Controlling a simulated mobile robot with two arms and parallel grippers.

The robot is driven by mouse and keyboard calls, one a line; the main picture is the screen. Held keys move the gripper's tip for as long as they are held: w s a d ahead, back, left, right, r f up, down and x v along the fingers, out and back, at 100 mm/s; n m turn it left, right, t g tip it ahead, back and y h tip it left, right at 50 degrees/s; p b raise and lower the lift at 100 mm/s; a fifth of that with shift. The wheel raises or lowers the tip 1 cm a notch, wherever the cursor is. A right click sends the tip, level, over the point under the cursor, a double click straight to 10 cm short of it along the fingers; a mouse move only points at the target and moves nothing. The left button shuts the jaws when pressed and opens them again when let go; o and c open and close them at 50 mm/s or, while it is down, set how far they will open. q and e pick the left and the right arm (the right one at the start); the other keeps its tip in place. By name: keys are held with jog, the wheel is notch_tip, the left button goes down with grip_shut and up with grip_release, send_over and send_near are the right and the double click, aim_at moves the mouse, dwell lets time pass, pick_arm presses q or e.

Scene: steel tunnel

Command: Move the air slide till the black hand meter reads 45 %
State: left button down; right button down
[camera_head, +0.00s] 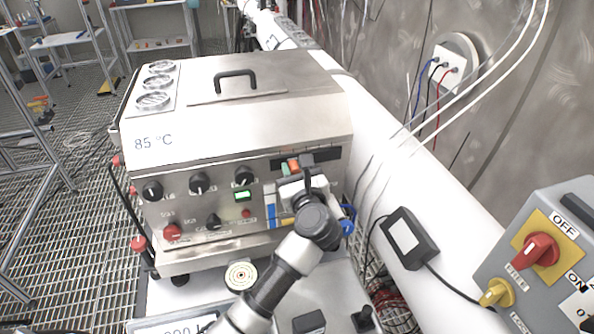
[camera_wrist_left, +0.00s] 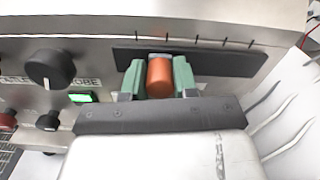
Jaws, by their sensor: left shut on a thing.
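The air slide is an orange knob (camera_head: 293,165) in a black slot (camera_head: 328,154) on the front of the steel machine. In the left wrist view the orange knob (camera_wrist_left: 160,77) sits in the left half of the slot (camera_wrist_left: 240,65), below small tick marks. My left gripper (camera_head: 291,167) has its green fingers closed on the knob's two sides, as the left wrist view shows (camera_wrist_left: 159,80). The black hand meter (camera_head: 408,238) lies on the white pipe at the right. Its pale screen shows no reading that I can make out. My right gripper is out of view.
The steel machine (camera_head: 230,100) has black knobs (camera_head: 199,183), a small green display (camera_head: 243,195) and a red knob (camera_head: 172,232) on its front. A grey switch box (camera_head: 545,260) with red and yellow handles stands at the right. White cables hang over the pipe.

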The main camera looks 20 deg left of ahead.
pick_arm(q)
jog(key=c, duration=0.9)
grip_release()
jog(key=b+v, duration=0.3)
jog(key=v, duration=0.4)
jog(key=shift+s+d, duration=0.15)
jog(key=shift+s, duration=0.05)
